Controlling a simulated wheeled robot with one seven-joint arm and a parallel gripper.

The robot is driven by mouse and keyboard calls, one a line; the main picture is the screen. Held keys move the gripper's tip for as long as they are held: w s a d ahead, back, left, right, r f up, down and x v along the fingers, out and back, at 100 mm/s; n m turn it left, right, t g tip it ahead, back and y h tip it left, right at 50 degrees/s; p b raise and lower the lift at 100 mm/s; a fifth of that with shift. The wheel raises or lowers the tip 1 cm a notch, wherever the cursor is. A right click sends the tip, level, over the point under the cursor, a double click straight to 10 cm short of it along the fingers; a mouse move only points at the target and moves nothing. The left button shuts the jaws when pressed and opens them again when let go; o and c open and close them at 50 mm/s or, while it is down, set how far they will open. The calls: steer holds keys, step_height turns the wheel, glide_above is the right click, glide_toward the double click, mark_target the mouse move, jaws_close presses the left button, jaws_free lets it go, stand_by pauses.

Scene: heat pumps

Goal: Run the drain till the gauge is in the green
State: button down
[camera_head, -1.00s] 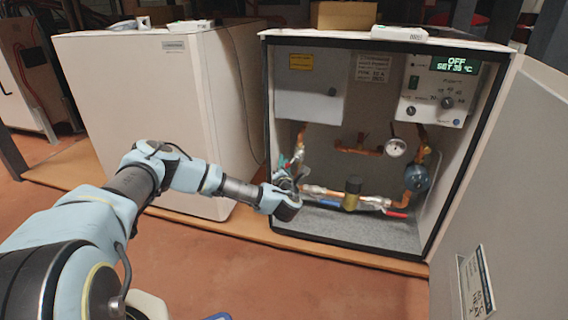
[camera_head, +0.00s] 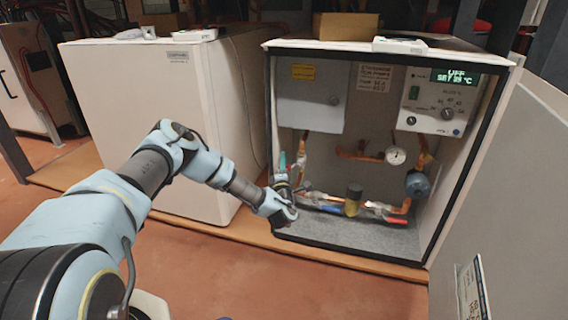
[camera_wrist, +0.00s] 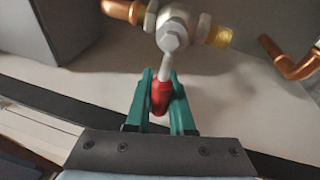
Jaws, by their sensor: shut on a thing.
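In the wrist view, my gripper (camera_wrist: 160,76) has its green fingers shut on the red handle (camera_wrist: 160,97) of a small valve (camera_wrist: 172,34) with a pale lever. In the head view, my gripper (camera_head: 282,180) is at the left side of the open cabinet's lower pipework; the handle it holds is mostly hidden there. The round white gauge (camera_head: 396,155) sits on the copper pipes to the right. Its needle and green band are too small to read.
The cabinet (camera_head: 350,247) stands open, its door (camera_head: 510,190) swung to the right. A blue handle (camera_head: 325,207), a red handle (camera_head: 392,219) and a brass fitting (camera_head: 352,198) lie low inside. A closed white unit (camera_head: 150,130) stands left.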

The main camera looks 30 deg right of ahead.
steer(key=shift+r+m, duration=0.3)
steer(key=shift+m, duration=0.3)
steer(key=c, duration=0.8)
jaws_free()
steer(key=p+v, duration=0.2)
steer(key=v, duration=0.8)
steer(key=shift+s+a+f, duration=0.2)
steer(key=shift+s, duration=0.1)
